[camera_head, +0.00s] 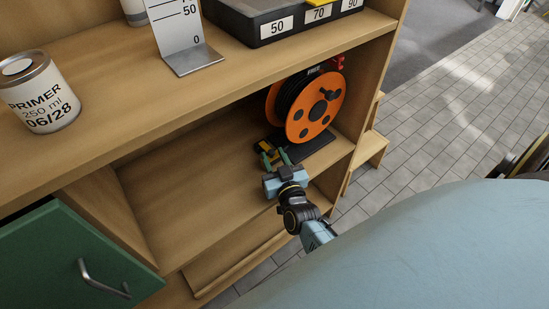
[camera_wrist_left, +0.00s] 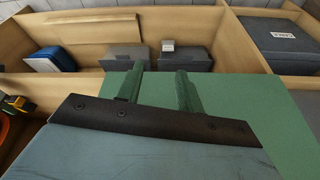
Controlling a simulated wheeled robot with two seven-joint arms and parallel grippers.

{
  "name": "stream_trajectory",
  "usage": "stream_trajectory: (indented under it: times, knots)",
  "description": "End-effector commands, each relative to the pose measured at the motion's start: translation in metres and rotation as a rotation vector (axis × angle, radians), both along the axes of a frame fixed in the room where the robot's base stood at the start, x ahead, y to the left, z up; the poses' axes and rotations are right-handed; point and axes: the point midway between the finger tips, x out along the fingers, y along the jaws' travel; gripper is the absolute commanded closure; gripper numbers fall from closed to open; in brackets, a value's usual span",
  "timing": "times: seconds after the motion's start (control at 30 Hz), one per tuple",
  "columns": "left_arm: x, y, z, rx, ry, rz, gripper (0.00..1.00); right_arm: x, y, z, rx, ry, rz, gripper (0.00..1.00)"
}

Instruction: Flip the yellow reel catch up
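The orange cable reel (camera_head: 316,108) stands on a black base (camera_head: 318,146) in the lower shelf bay in the head view. A small yellow catch (camera_head: 263,147), with black parts beside it, sits at the reel's left front, partly hidden. My right gripper (camera_head: 274,156) is just in front of the catch, its two green fingers apart with nothing seen between them. I cannot tell whether it touches the catch. My left gripper (camera_wrist_left: 159,82) shows only in its wrist view, its green fingers apart and empty, over a green panel. A yellow part (camera_wrist_left: 16,102) shows at that view's left edge.
The upper shelf holds a primer can (camera_head: 43,94), a grey scale stand (camera_head: 190,58) and a black numbered tray (camera_head: 258,40). A green door (camera_head: 70,262) with a metal handle is at lower left. The bay floor left of the reel is clear.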

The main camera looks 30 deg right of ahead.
Motion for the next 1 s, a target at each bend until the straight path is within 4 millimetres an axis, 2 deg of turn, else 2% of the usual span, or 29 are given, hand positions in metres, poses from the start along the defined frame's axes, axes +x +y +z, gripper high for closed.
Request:
stream_trajectory:
  times: [0.03,0.2,0.27,0.67,0.87,1.0]
  knots:
    - [0.000,0.000,0.000,0.000,0.000,0.000,0.64,0.000,0.000,0.000,0.000,0.000,0.000,0.72]
    - [0.000,0.000,0.000,0.000,0.000,0.000,0.64,0.000,0.000,0.000,0.000,0.000,0.000,0.95]
    - [0.000,0.000,0.000,0.000,0.000,0.000,0.64,0.000,0.000,0.000,0.000,0.000,0.000,1.00]
    - [0.001,0.000,0.001,-0.001,-0.005,0.001,0.64,-0.001,-0.001,0.001,0.000,0.006,-0.002,1.00]
    - [0.006,0.007,-0.027,0.022,0.033,-0.001,0.64,-0.003,-0.004,0.005,0.000,0.029,-0.009,1.00]
    - [0.010,0.014,-0.052,0.039,0.050,-0.002,0.64,-0.005,-0.008,0.008,-0.002,0.055,-0.019,1.00]
